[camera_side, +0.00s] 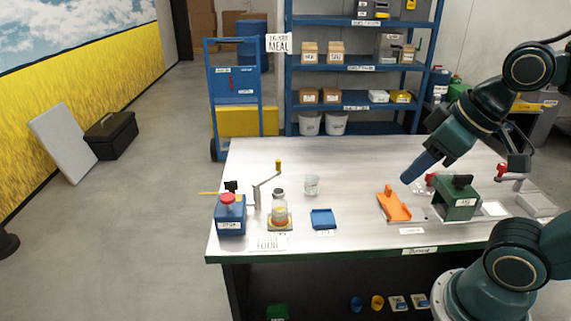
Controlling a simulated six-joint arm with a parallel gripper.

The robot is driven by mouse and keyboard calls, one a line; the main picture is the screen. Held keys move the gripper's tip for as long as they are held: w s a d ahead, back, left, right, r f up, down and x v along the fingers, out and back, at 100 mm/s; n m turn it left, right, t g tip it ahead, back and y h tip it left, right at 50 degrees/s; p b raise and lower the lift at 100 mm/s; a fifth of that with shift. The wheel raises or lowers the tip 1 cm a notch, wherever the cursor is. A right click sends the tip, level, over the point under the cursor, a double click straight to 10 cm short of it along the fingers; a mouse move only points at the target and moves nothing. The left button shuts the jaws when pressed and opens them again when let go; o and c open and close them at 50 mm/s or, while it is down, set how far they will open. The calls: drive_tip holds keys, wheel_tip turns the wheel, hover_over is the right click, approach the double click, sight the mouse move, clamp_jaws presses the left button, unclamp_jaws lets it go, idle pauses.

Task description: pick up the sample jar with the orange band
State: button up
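The sample jar (279,207) is a clear jar with a grey top and an orange band low on its side. It stands upright on a small yellowish base on the left half of the workbench. My gripper (408,176) is above the right half of the bench, well to the right of the jar and apart from it. It points down and to the left. Its fingers look like one blue block from here, so I cannot tell whether they are open or shut. No object shows at its tip.
A crank post (258,192) and a blue box with a red knob (230,213) stand close left of the jar. A clear beaker (312,185) and a blue tray (323,218) are to its right. An orange holder (394,206) and green device (456,202) sit near my gripper.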

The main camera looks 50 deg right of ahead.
drive_tip(key=o, duration=0.6)
drive_tip(key=w+m+g, duration=0.3)
drive_tip(key=w+m, duration=1)
drive_tip(key=w, duration=0.4)
drive_tip(key=w+d+f+m+g, duration=0.1)
drive_tip(key=w+f+m+g, duration=0.1)
drive_tip(key=w+f+m, duration=1.2)
wheel_tip(320, 180, down, 2)
drive_tip(key=shift+w+d+f+g, duration=0.1)
drive_tip(key=shift+w+d+g, duration=0.15)
drive_tip(key=shift+w, duration=0.85)
